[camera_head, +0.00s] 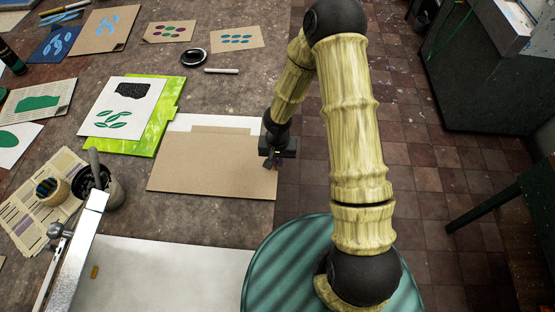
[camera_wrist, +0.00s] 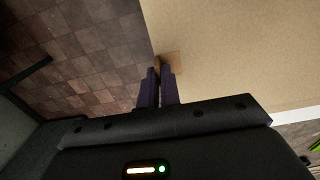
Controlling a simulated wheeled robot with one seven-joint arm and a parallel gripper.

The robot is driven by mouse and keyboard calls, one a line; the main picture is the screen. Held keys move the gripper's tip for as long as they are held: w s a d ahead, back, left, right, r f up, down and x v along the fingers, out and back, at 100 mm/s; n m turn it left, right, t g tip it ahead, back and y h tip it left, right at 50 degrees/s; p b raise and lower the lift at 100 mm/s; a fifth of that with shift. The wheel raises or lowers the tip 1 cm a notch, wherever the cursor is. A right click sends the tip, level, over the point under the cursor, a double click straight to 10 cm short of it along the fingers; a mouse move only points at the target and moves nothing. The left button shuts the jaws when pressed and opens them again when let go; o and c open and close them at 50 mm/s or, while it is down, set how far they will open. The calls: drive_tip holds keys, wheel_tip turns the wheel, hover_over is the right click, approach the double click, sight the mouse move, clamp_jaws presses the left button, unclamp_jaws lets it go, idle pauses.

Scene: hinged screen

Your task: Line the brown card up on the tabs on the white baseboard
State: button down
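The brown card (camera_head: 215,165) lies near the right table edge in the head view and covers most of the white baseboard. A strip of the white baseboard (camera_head: 205,119) shows along the card's far side. A narrower brown strip (camera_head: 222,130) juts past the card's far edge onto the white. My gripper (camera_head: 273,163) is at the card's right edge. The baseboard's tabs are not clearly visible.
A dark pot (camera_head: 110,190) and a metal bar (camera_head: 75,245) are at left. The tiled floor (camera_head: 420,180) lies right of the table.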

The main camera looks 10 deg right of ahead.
drive_tip(key=shift+r+p, duration=1.25)
drive_tip(key=shift+r, duration=0.7)
drive_tip(key=w+d+r+n+p, duration=0.2)
drive_tip(key=w+d+p, duration=0.2)
drive_tip(key=d, duration=0.5)
drive_tip(key=shift+r+p, duration=0.2)
drive_tip(key=shift+p, duration=0.25)
